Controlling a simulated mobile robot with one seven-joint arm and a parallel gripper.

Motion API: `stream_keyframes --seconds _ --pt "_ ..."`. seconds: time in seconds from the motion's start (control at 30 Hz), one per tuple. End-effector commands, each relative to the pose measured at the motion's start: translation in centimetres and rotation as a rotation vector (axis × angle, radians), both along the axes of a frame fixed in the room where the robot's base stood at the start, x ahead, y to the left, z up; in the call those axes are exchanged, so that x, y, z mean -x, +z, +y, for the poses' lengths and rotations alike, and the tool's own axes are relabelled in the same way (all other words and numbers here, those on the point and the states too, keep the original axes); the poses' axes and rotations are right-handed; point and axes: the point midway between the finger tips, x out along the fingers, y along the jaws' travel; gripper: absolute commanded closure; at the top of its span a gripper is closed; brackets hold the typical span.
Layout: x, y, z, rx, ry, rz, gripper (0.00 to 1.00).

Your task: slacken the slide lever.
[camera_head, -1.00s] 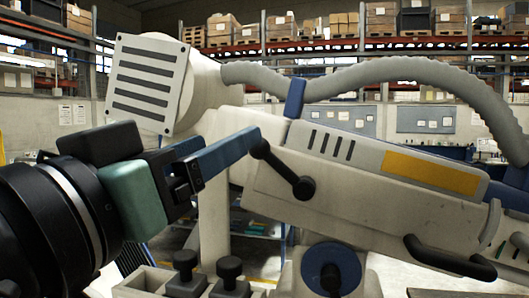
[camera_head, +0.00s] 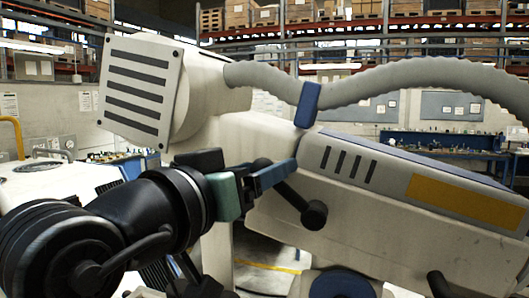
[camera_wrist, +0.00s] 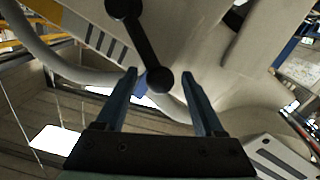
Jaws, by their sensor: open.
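In the wrist view the lever (camera_wrist: 143,45) runs down to a knob that appears between the tips of my open gripper (camera_wrist: 158,74). Nothing is held. I cannot tell whether a finger touches the lever.
A grey ribbed hose (camera_head: 400,83) runs above the arm, with a blue clip (camera_head: 308,104) near it. A slotted square plate (camera_head: 140,90) faces the upper left. A blue round knob (camera_head: 342,284) is below, and a black handle (camera_head: 439,284) at lower right.

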Motion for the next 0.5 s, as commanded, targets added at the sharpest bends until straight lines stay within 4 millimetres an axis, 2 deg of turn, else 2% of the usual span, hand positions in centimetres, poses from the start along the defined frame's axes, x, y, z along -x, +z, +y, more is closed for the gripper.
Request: stream_keyframes --seconds 0.13,0.4,0.43,0.5 --pt "-0.84 0.03 -0.53 0.0 -0.001 0.0 0.3" --pt "-0.98 -0.08 -0.59 -0.001 0.0 0.0 0.3" --pt "-0.98 -0.08 -0.59 -0.001 0.0 0.0 0.32" --pt "-0.97 -0.07 -0.57 0.0 0.0 -0.001 0.44"
